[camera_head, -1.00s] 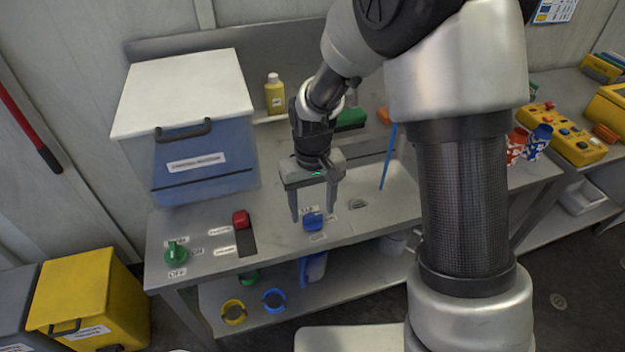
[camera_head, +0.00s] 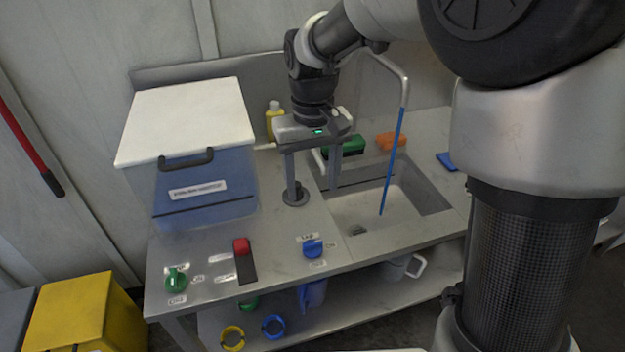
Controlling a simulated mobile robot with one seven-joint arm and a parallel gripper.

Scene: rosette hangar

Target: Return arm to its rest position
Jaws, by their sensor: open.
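My gripper (camera_head: 312,172) is open and empty, pointing down above the back of the steel counter (camera_head: 215,245), left of the sink (camera_head: 375,203). Its two fingers are apart with nothing between them. The blue tap knob (camera_head: 313,249) sits on the counter's front part, in front of my gripper and clear of it. A blue stream (camera_head: 392,160) runs from the tap spout (camera_head: 405,88) down into the sink. My arm reaches in from the upper right and hides part of the back wall.
A lidded blue box (camera_head: 205,190) stands on the counter at left. A green knob (camera_head: 176,280) and a red slider (camera_head: 241,246) are near the front edge. A yellow bottle (camera_head: 273,112), green sponge (camera_head: 352,146) and orange item (camera_head: 390,141) are behind. A yellow bin (camera_head: 85,315) stands lower left.

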